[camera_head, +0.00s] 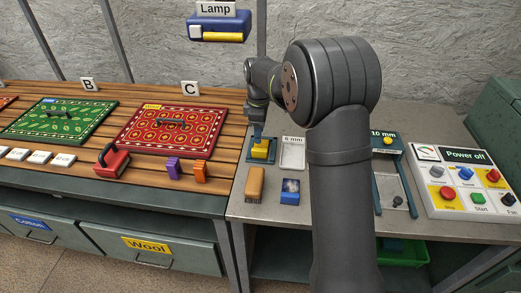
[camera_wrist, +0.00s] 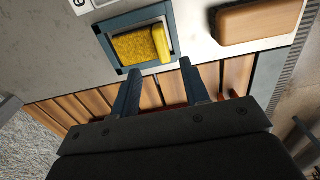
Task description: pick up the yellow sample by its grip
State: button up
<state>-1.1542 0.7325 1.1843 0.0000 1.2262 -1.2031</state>
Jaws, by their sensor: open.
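The yellow sample (camera_head: 261,151) sits in a blue frame on the grey bench, just right of the wooden slatted table. In the wrist view the sample (camera_wrist: 134,47) is a textured yellow pad, with a smooth raised yellow grip (camera_wrist: 160,44) along its right end. The blue frame (camera_wrist: 116,64) surrounds it. My gripper (camera_wrist: 158,66) is open and empty, its two fingers apart near the frame's lower edge in that view. In the head view my gripper (camera_head: 257,133) is over the sample and partly hides it. The height gap cannot be judged.
A tan block (camera_head: 255,184) and a blue block with a pale top (camera_head: 290,190) lie in front of the frame. A white tray (camera_head: 292,154) stands to its right. A control panel (camera_head: 466,180) is farther right.

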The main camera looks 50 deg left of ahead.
aim_at(259, 149)
jog(key=shift+s+d+f, duration=0.1)
jog(key=shift+f, duration=1.55)
jog(key=shift+d+f, duration=0.1)
jog(key=shift+f, duration=1.55)
grip_shut()
